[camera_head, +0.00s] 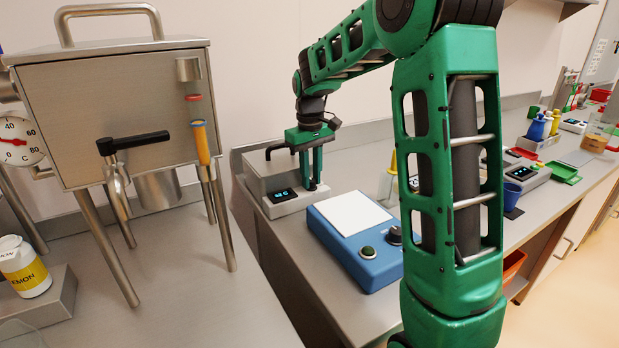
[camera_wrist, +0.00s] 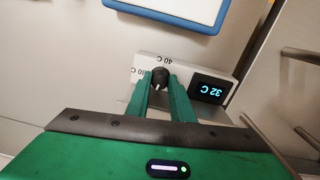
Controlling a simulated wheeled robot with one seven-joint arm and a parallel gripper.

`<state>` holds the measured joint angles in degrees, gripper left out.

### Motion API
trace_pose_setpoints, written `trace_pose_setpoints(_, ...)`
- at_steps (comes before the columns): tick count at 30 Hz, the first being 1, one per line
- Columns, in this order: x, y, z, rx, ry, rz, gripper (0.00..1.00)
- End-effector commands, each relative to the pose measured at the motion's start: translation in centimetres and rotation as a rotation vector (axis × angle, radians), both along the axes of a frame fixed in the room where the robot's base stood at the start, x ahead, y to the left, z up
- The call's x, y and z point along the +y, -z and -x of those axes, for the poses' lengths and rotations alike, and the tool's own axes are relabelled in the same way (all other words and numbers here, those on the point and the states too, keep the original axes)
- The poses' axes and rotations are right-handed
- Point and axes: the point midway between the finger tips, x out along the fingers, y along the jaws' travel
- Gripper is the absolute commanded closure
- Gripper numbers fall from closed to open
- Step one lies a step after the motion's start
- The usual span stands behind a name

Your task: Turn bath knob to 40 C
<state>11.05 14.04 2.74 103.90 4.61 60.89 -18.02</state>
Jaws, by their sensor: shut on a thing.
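The bath's control panel shows in the wrist view, a pale strip (camera_wrist: 193,69) with the printed marks "40 C" and "30 C" and a small display (camera_wrist: 212,90) reading 32 C. The dark bath knob (camera_wrist: 159,77) sits on this strip, between the tips of my gripper (camera_wrist: 161,82), which is shut on it. In the head view my gripper (camera_head: 310,185) points down at the front of the steel bath (camera_head: 270,168). There the knob is hidden behind the green fingers, and the display (camera_head: 281,196) is lit but hard to read.
A blue device with a white top plate (camera_head: 352,215) stands just right of the bath. A steel hopper (camera_head: 115,110) on legs with a black-handled tap stands at left. A yellow-labelled jar (camera_head: 24,268) is at lower left. Bare counter (camera_head: 200,310) lies in front of the hopper.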

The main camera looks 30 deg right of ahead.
Motion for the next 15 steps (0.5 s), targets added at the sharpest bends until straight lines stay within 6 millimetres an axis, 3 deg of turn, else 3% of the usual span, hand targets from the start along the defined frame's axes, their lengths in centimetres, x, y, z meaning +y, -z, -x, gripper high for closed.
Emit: trace_pose_setpoints(15, 0.07, -0.06, -0.08, 0.000, 0.382, 0.001, 1.00)
